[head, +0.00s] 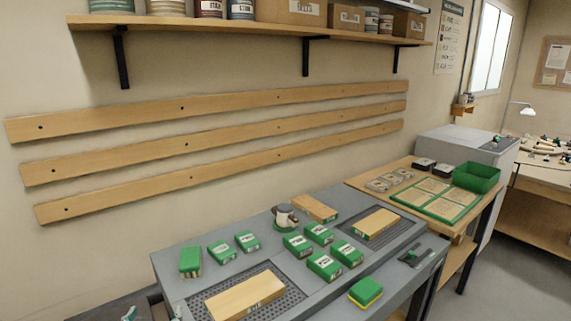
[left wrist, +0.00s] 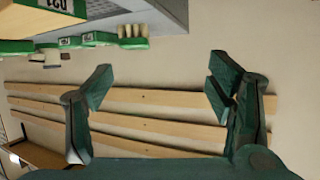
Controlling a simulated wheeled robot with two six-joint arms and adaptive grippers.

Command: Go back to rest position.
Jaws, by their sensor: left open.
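My left gripper (left wrist: 160,90) is open, its two dark green fingers spread wide with nothing between them in the left wrist view. Beyond the fingers are the wall and its wooden slats (left wrist: 150,115). In the head view the green tips of my left gripper (head: 153,313) just show at the bottom left edge, beside the left end of the grey bench (head: 172,265). My right gripper is in neither view.
The bench carries several green-and-white boxes (head: 324,266), a wooden block on a dark grid mat (head: 245,297), another block (head: 376,223) and a green-and-yellow sponge-like block (head: 365,292). A shelf (head: 250,28) hangs above. A side table holds a green bin (head: 476,178).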

